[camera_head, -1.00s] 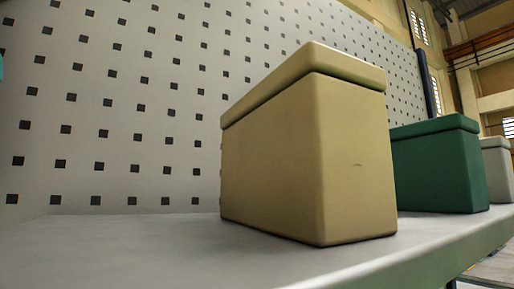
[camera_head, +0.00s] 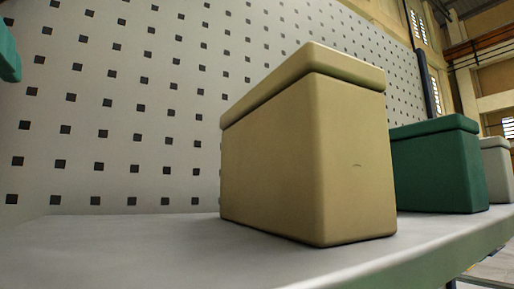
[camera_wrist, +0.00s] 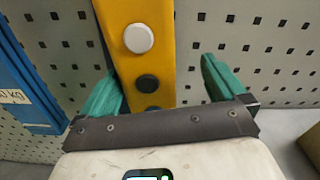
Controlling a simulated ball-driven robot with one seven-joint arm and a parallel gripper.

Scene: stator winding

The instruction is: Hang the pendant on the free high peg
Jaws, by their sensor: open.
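A yellow pendant (camera_wrist: 150,70) with a white button and black buttons runs down the middle of the wrist view. Its top is cut off by the frame edge. My gripper (camera_wrist: 162,75) is open, with one green finger on either side of the pendant. The left finger is close to the pendant's edge; a gap shows at the right finger. I cannot tell whether the left one touches. In the head view, a green piece that looks like a gripper finger (camera_head: 8,55) shows at the upper left edge. No peg can be made out.
A grey perforated panel (camera_head: 120,120) rises behind a grey shelf (camera_head: 140,240). A beige lidded box (camera_head: 305,155) stands on the shelf, with a green box (camera_head: 440,165) and a pale box (camera_head: 497,165) beyond. A blue labelled object (camera_wrist: 25,85) is left of the pendant.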

